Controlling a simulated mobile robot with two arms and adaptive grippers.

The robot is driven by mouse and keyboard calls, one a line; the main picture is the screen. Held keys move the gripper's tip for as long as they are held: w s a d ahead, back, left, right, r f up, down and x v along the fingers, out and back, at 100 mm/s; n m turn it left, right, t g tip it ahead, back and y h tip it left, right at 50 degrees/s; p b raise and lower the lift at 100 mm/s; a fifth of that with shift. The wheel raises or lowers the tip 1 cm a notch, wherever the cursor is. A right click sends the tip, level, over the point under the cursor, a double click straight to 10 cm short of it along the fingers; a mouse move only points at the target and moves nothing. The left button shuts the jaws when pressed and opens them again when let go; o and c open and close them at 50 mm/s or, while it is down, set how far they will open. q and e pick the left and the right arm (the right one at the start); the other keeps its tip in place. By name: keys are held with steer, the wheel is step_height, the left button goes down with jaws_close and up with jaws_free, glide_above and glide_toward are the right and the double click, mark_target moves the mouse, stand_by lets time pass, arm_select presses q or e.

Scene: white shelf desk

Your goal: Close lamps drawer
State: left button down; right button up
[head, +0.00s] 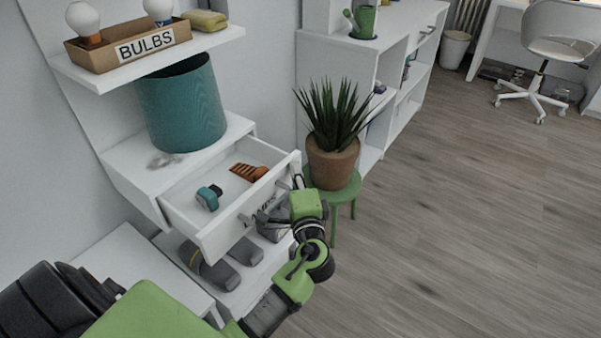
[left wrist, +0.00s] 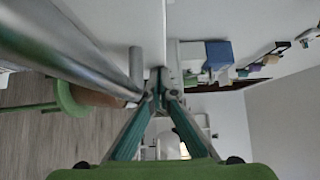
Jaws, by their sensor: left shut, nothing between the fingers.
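The white lamps drawer (head: 222,236) is pulled out below the teal lampshade in the head view. Its front carries bar handles and a partly hidden dark label. An orange-brown item (head: 248,172) and a teal ring-like item (head: 209,197) lie inside. My left gripper (head: 298,181) is at the right end of the drawer front, beside a handle. Its fingers meet in the left wrist view (left wrist: 160,80), shut and empty, close to metal bars and a white surface. I cannot tell whether they touch the drawer. My right gripper is not in view.
The teal lampshade (head: 182,105) stands on the surface above the drawer. A BULBS box (head: 128,48) sits on the upper shelf. A potted plant (head: 332,160) on a green stool (head: 343,197) is close behind my left gripper. Grey shoes (head: 215,270) lie below.

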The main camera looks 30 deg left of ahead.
arm_select(q)
glide_toward(250, 138)
steer(key=p+x, duration=0.1)
steer(key=x, duration=0.3)
steer(key=shift+w+a, duration=0.15)
steer(key=shift+w, duration=0.1)
steer(key=shift+a+r, duration=0.2)
steer(key=shift+a, duration=0.1)
